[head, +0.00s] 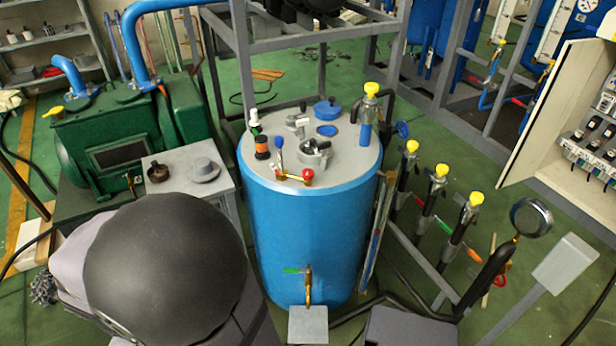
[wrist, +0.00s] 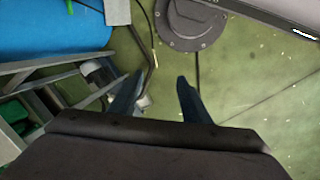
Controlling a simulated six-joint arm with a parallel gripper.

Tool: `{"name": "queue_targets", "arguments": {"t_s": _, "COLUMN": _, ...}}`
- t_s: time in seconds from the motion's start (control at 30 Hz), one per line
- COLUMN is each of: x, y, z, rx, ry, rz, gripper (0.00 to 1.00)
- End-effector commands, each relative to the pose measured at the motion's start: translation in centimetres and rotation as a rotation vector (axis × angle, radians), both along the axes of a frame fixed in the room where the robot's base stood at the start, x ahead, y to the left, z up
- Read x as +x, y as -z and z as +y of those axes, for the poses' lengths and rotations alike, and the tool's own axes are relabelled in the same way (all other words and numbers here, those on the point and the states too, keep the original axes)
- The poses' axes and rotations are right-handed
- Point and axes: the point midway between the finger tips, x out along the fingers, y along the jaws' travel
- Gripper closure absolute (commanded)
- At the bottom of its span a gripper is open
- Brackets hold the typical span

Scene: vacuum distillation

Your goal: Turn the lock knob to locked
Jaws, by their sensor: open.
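A blue cylindrical tank (head: 305,235) with a pale grey top stands in the middle of the head view. Its top carries several small fittings, among them a round silver fitting with a dark handle (head: 315,150) and a red-knobbed brass valve (head: 307,176). I cannot tell which part is the lock knob or how it is turned. My gripper (wrist: 155,88) is open and empty in the wrist view, its two dark fingers apart above the green floor. The blue tank also shows at the upper left of the wrist view (wrist: 50,30), away from the fingers. My gripper is not discernible in the head view.
A green pump (head: 115,140) and a small grey table (head: 188,172) stand left of the tank. Yellow-capped valves (head: 438,180) on a rack and a round gauge (head: 531,218) stand at its right. A grey frame (head: 300,42) rises behind. A grey round base (wrist: 190,22) lies beyond my fingers.

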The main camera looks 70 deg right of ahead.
Motion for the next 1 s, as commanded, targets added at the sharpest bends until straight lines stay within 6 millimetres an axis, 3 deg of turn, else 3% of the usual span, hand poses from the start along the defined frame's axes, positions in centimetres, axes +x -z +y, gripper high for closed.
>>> {"name": "queue_targets", "arguments": {"t_s": 0.1, "x": -0.8, "y": 1.6, "z": -5.9, "rx": -0.118, "ry": -0.103, "rz": 0.131, "gripper": 0.57}}
{"name": "queue_targets", "arguments": {"t_s": 0.27, "x": -2.7, "y": 1.8, "z": -15.6, "rx": -0.294, "ry": -0.264, "rz": 0.376, "gripper": 0.57}}
{"name": "queue_targets", "arguments": {"t_s": 0.4, "x": -4.4, "y": 0.5, "z": -24.1, "rx": -0.433, "ry": -0.386, "rz": 0.622, "gripper": 0.57}}
{"name": "queue_targets", "arguments": {"t_s": 0.6, "x": -6.4, "y": -2.5, "z": -34.2, "rx": -0.583, "ry": -0.516, "rz": 0.975, "gripper": 0.57}}
{"name": "queue_targets", "arguments": {"t_s": 0.8, "x": -7.3, "y": -5.0, "z": -39.7, "rx": -0.665, "ry": -0.582, "rz": 1.214, "gripper": 0.57}}
{"name": "queue_targets", "arguments": {"t_s": 1.0, "x": -7.4, "y": -6.2, "z": -41.6, "rx": -0.697, "ry": -0.606, "rz": 1.306, "gripper": 0.57}}
